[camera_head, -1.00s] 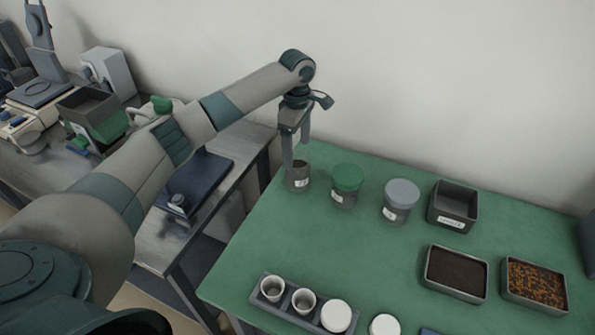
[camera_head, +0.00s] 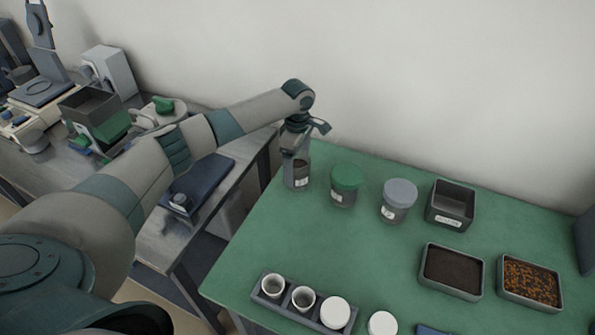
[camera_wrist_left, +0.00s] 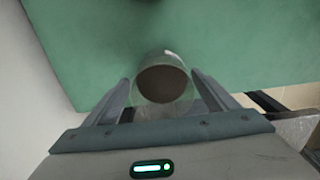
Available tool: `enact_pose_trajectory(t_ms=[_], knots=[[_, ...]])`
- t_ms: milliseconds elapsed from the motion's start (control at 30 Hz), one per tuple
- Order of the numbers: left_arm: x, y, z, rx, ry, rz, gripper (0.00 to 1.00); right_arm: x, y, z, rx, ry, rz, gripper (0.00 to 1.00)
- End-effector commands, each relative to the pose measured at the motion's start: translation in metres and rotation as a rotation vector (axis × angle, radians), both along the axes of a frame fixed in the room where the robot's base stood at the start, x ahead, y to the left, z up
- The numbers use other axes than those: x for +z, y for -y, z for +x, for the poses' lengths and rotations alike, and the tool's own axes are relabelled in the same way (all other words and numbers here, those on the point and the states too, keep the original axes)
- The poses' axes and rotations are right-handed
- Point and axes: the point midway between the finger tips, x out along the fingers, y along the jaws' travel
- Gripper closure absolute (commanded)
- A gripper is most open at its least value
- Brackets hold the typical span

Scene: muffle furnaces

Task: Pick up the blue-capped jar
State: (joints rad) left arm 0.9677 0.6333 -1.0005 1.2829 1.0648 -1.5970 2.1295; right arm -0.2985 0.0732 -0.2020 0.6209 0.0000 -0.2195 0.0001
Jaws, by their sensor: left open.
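A jar with a blue-grey cap (camera_head: 400,192) stands on the green mat, to the right of a green-capped jar (camera_head: 347,182). A clear jar with dark contents and no visible cap (camera_head: 298,181) stands at the left of this row. My left gripper (camera_head: 296,160) points down over this uncapped jar, away from the blue-grey-capped one. In the left wrist view, its two open fingers (camera_wrist_left: 163,97) lie either side of the uncapped jar (camera_wrist_left: 162,82). I cannot tell whether they touch it. My right gripper is not in view.
A dark empty box (camera_head: 452,205) and two trays of dark (camera_head: 453,270) and orange-brown material (camera_head: 532,284) stand at right. A rack with white cups (camera_head: 302,303) lies in front. The mat's middle (camera_head: 340,245) is clear. The wall is close behind.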

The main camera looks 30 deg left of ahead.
Motion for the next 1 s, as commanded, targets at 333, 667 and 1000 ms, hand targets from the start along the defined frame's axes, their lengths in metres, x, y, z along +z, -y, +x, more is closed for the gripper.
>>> enact_pose_trajectory(t_ms=[333, 667, 1000], knots=[[-0.033, 0.003, -0.003, 0.001, 0.0, -0.001, 0.2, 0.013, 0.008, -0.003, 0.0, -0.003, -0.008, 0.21], [-0.034, 0.003, -0.003, 0.001, 0.001, 0.0, 0.2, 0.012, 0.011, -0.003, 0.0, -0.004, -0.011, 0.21], [-0.034, 0.003, -0.003, 0.001, 0.0, 0.0, 0.6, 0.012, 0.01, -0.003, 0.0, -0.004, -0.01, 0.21]])
